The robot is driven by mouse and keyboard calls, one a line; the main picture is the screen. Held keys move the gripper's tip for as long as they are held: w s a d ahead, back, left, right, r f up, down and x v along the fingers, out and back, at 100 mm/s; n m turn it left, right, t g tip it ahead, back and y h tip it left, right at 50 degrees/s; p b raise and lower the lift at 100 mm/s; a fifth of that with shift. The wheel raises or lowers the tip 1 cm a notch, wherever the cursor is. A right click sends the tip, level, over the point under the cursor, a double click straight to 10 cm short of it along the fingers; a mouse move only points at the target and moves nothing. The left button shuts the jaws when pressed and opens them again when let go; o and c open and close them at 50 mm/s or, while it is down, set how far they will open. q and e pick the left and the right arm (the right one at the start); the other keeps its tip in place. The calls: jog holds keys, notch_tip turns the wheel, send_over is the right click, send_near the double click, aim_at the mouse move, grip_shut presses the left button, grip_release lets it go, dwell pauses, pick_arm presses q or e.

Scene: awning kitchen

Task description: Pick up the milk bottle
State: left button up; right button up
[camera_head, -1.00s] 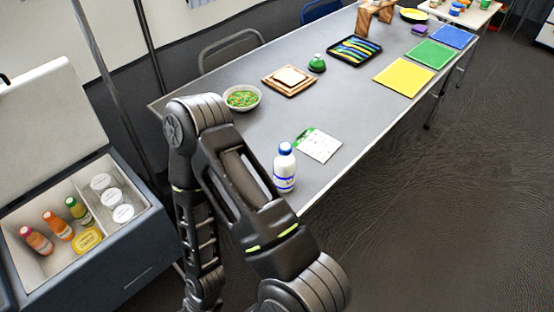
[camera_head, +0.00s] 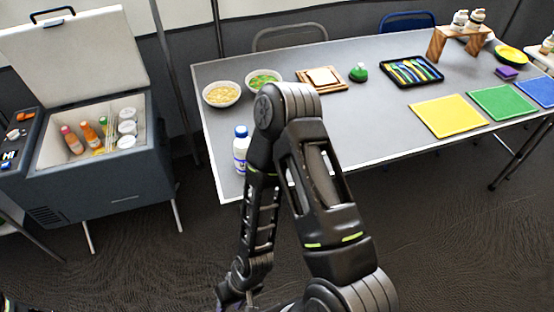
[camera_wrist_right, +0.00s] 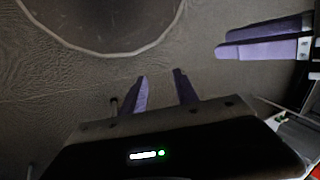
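The milk bottle (camera_head: 241,152) is white with a blue cap and a blue-marked label. It stands upright on the grey table near its front left corner, just left of my raised arm, which hides part of its right side. In the right wrist view my right gripper (camera_wrist_right: 161,76) has its two purple fingers apart with nothing between them, over the dark floor. Another pair of purple fingers, apparently my left gripper (camera_wrist_right: 264,38), shows at the upper right of that view; its opening is unclear. The bottle is not visible in the wrist view.
The table (camera_head: 330,140) also holds two bowls (camera_head: 222,94), a bread board (camera_head: 322,80), a cutlery tray (camera_head: 412,72) and coloured mats (camera_head: 448,116). An open cooler (camera_head: 90,165) stands left of the table. Floor in front is clear.

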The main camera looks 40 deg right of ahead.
pick_arm(q)
jog(key=shift+s+d+f, duration=0.1)
jog(key=shift+s+d, duration=0.15)
jog(key=shift+s, duration=0.1)
pick_arm(e)
jog(key=shift+s+d, duration=0.25)
jog(key=shift+s, duration=0.15)
jog(key=shift+o, duration=0.3)
